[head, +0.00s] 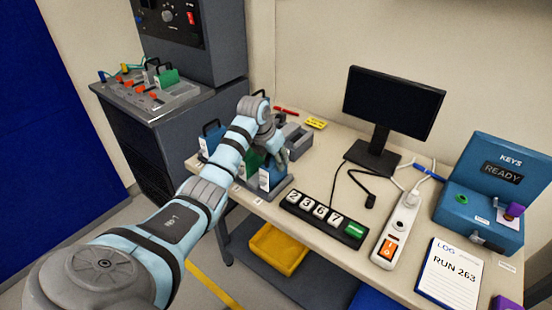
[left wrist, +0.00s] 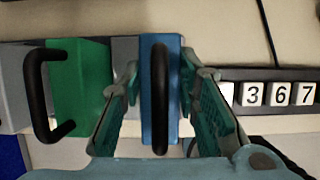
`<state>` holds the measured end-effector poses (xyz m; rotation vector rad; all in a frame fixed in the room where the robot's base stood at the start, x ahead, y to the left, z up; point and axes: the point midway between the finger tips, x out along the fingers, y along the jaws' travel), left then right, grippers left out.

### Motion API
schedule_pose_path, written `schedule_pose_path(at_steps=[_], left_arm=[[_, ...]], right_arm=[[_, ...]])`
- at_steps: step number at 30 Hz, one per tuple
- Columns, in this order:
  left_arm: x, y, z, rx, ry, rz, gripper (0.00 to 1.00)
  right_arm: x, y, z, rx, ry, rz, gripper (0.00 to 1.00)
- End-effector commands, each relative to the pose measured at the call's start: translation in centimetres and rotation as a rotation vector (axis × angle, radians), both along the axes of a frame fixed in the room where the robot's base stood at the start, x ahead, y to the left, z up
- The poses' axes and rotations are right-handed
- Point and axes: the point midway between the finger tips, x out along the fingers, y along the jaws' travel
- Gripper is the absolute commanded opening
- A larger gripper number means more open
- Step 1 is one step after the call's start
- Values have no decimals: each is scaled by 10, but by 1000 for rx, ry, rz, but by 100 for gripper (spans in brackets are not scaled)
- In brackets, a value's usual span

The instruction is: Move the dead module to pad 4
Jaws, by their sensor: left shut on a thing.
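Several modules with black handles stand in a row at the desk's left end. My left gripper (head: 279,158) reaches over the row from above. It is shut on a blue module (left wrist: 174,100), the rightmost of the row, which also shows in the head view (head: 268,180). Its black handle (left wrist: 160,95) lies between the fingers (left wrist: 160,80). A green module (left wrist: 80,90) with a black handle stands just left of it. Another blue module (head: 213,137) stands further left. I cannot tell which is the dead module, and no pad number is readable. My right gripper is out of view.
A counter strip (head: 322,219) lies right of the row. A grey holder (head: 297,140) stands behind. A monitor (head: 393,100), power strip (head: 396,230), blue key box (head: 480,200) and log sheet (head: 452,273) fill the right. A green module (head: 167,78) stands on the cabinet panel (head: 150,98).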

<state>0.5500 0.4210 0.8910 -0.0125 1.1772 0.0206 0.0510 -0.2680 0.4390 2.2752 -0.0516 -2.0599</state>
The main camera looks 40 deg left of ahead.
Motion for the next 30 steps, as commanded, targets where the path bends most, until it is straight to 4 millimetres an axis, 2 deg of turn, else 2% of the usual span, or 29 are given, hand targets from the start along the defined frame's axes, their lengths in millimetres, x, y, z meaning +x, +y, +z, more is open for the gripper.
schedule_pose_path(at_steps=[19, 20, 24, 30], left_arm=[[0, 0, -6, 0, -1, 0, 0], [0, 0, -6, 0, -1, 0, 30], [0, 0, -6, 0, -1, 0, 52], [0, 0, -6, 0, -1, 0, 52]], right_arm=[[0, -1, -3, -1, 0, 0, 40], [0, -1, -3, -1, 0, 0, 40], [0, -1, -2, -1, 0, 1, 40], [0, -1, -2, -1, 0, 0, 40]])
